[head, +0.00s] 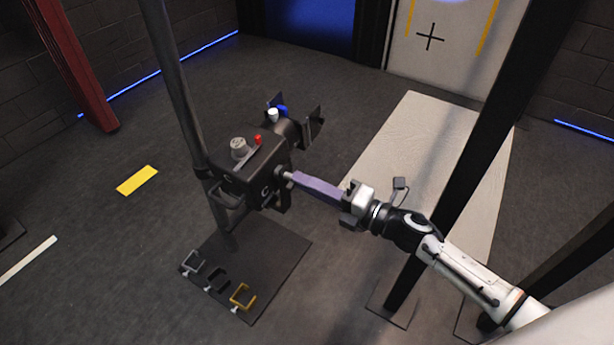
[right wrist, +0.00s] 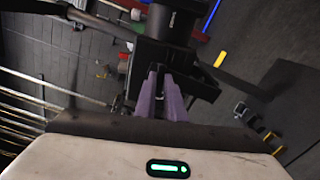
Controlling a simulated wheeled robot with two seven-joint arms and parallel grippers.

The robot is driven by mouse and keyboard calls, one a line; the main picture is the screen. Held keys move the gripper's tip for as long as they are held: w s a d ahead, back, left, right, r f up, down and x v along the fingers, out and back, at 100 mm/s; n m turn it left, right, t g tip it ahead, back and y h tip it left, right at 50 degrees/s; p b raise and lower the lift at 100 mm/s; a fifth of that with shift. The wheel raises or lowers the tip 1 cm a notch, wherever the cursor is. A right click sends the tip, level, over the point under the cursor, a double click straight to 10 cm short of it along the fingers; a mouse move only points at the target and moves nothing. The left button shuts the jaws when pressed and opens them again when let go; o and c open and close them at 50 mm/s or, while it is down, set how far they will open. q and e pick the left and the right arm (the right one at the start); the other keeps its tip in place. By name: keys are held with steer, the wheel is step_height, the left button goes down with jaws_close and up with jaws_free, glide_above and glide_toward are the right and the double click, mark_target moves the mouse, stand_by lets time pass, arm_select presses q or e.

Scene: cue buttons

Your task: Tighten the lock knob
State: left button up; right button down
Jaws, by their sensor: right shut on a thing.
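A black box-shaped fixture (head: 240,180) with a knob and a red button on top is mounted on an upright pole; it also shows in the right wrist view (right wrist: 175,25). The lock knob (head: 284,172) is a small pale piece on its right side. My right gripper (head: 293,178) has long purple fingers that reach this knob and are shut on it. In the right wrist view the purple fingertips (right wrist: 160,72) meet the dark body, and the knob between them is hidden. My left gripper is not in view.
A dark base plate (head: 275,255) below holds a grey clamp (head: 193,262), a black clamp (head: 217,280) and a yellow clamp (head: 242,296). The pole (head: 176,75) rises left of the fixture.

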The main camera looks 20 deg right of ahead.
arm_select(q)
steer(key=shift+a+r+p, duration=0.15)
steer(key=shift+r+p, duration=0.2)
steer(key=shift+p, duration=0.35)
arm_select(e)
steer(key=shift+m, duration=1.3)
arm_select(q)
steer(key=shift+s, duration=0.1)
arm_select(e)
steer(key=shift+f, duration=0.1)
steer(key=c, duration=1.8)
jaws_free()
steer(key=shift+c, duration=0.2)
arm_select(q)
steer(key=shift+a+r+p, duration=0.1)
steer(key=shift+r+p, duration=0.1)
steer(key=shift+p, duration=0.45)
arm_select(e)
steer(key=v, duration=1)
steer(key=shift+s+d, duration=0.1)
steer(key=shift+d, duration=0.05)
